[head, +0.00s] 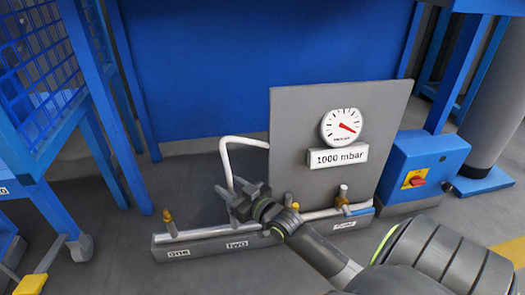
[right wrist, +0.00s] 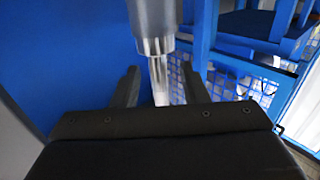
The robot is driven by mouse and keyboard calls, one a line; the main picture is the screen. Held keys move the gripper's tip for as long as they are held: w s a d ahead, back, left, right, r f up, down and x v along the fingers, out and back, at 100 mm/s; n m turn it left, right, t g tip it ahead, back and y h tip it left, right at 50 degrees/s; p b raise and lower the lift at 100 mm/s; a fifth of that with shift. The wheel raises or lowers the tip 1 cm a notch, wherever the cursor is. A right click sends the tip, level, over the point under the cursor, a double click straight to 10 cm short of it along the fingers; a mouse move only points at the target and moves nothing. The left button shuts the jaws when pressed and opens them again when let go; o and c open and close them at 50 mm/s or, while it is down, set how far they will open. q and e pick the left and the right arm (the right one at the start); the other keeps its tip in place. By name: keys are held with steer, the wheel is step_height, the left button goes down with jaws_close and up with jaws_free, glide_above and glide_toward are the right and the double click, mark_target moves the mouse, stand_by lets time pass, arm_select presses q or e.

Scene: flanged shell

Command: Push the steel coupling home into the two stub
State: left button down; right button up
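My right gripper (head: 240,201) reaches in from the right in the head view, just above the pipe near the label "two" (head: 237,244). In the right wrist view its fingers (right wrist: 160,80) stand apart. A stepped steel cylinder, seemingly the coupling (right wrist: 153,18), comes down from the top of that view between them, with gaps visible on both sides. I cannot tell whether it touches a stub. In the head view the gripper hides the coupling and the stub at two. A white hose (head: 224,160) arches down to the gripper. My left gripper is out of view.
A grey manifold base (head: 205,249) carries a steel pipe (head: 205,232) with brass fittings (head: 168,216), labelled "one", "two" and "Pump". Behind stands a grey panel (head: 300,115) with a gauge (head: 341,127) and a "1000 mbar" plate (head: 337,156). A blue switch box (head: 425,165) stands right; blue caging stands left.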

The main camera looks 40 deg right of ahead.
steer(key=s+d+p, duration=0.1)
steer(key=s+p, duration=0.1)
steer(key=s, duration=1.5)
steer(key=shift+s+d, duration=0.2)
steer(key=shift+d, duration=0.2)
